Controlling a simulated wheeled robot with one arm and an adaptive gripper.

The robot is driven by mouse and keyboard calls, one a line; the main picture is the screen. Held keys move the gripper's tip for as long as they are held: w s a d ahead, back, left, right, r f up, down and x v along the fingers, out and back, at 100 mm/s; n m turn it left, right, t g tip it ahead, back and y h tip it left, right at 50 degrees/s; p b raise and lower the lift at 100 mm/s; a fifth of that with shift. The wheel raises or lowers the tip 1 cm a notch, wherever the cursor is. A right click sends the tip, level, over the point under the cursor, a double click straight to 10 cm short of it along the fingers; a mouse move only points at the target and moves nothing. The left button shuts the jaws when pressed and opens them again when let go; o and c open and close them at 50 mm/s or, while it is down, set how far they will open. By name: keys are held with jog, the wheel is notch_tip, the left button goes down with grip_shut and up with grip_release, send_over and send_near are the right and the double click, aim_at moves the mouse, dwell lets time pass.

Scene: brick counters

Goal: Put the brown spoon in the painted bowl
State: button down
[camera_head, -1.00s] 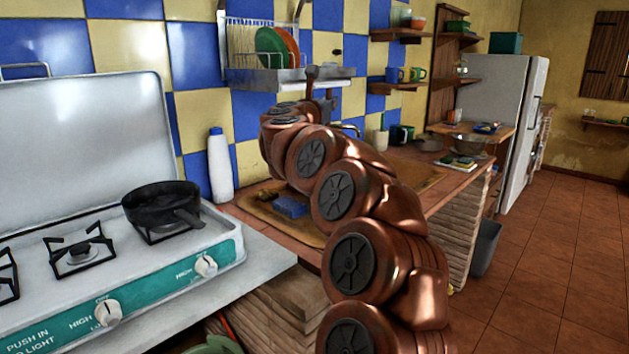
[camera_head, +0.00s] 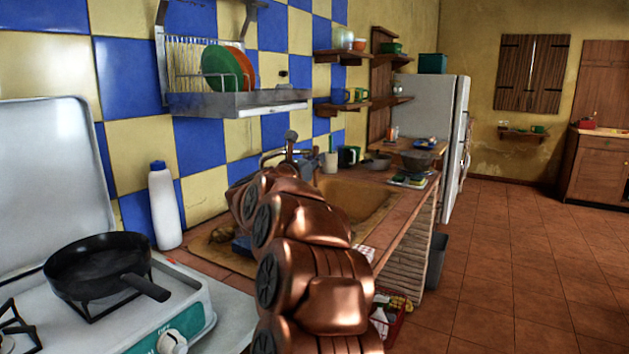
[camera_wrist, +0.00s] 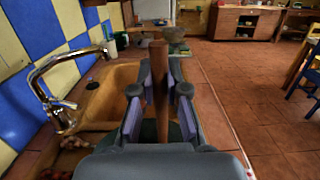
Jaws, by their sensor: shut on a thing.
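The brown spoon (camera_wrist: 159,62) shows as a brown shaft standing up between the fingers of my gripper (camera_wrist: 159,92) in the wrist view. My gripper is shut on it, above the counter beside the sink. The spoon's lower end is hidden by the gripper. In the head view my arm hides the gripper and the spoon. A dark bowl (camera_head: 417,160) stands toward the far end of the counter; a bowl ahead of the gripper also shows in the wrist view (camera_wrist: 172,33). I cannot make out whether it is painted.
The sink basin (camera_head: 358,195) and its tap (camera_wrist: 52,85) lie left of the gripper in the wrist view. Books (camera_head: 409,180), a dark mug (camera_head: 348,156) and a shallow grey bowl (camera_head: 376,161) are on the counter. A black pan (camera_head: 98,262) is on the stove. The floor to the right is open.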

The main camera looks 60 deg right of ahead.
aim_at(315, 174)
jog(key=shift+f, duration=2.25)
jog(key=shift+f+b, duration=0.1)
jog(key=shift+b, duration=0.25)
jog(key=c, duration=1.2)
grip_release()
jog(key=shift+r+p, duration=0.3)
jog(key=shift+p, duration=0.1)
jog(key=a+f+b, duration=0.1)
jog(key=a, duration=1.1)
jog(key=shift+s+f, duration=0.25)
